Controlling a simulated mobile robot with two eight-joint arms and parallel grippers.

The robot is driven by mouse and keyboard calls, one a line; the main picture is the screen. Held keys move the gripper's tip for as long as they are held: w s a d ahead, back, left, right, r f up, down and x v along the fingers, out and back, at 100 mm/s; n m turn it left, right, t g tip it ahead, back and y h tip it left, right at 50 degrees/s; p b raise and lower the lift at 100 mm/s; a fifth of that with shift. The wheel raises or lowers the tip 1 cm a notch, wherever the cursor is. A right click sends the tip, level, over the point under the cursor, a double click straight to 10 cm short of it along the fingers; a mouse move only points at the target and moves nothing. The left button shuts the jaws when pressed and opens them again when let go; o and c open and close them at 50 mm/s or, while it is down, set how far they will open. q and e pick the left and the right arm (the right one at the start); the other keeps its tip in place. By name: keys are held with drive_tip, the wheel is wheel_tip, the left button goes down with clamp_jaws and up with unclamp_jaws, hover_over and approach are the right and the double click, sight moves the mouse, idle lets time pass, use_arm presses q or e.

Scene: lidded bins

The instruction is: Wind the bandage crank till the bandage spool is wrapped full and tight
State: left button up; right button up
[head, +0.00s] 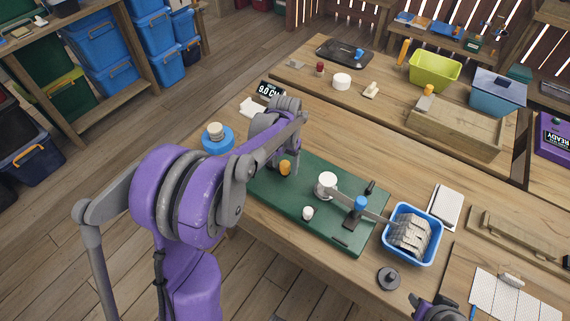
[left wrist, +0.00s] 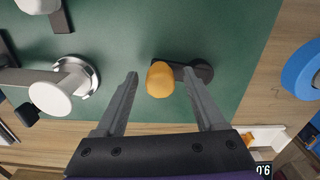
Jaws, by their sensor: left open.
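The orange crank knob (head: 285,168) stands on the green board (head: 262,190). In the left wrist view the orange knob (left wrist: 160,80) sits on a dark crank arm (left wrist: 200,72). My left gripper (left wrist: 160,74) is open, with its two fingers on either side of the knob and a gap showing on both sides. The left gripper also shows from behind in the head view (head: 293,158). The white spool (head: 326,180) carries a grey bandage strip (head: 372,213) running past a blue knob (head: 360,203) into a blue basket (head: 388,248). My right gripper (head: 437,308) is partly cut off below.
A blue round item (head: 218,142) lies left of the board. A small white knob (head: 307,213) stands on its front part. A dark disc (head: 388,278) lies in front of the basket, and a white pad (head: 446,207) beside it. A second table (head: 310,85) stands behind.

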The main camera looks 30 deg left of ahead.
use_arm(q)
clamp_jaws()
idle(0.3)
idle(1.1)
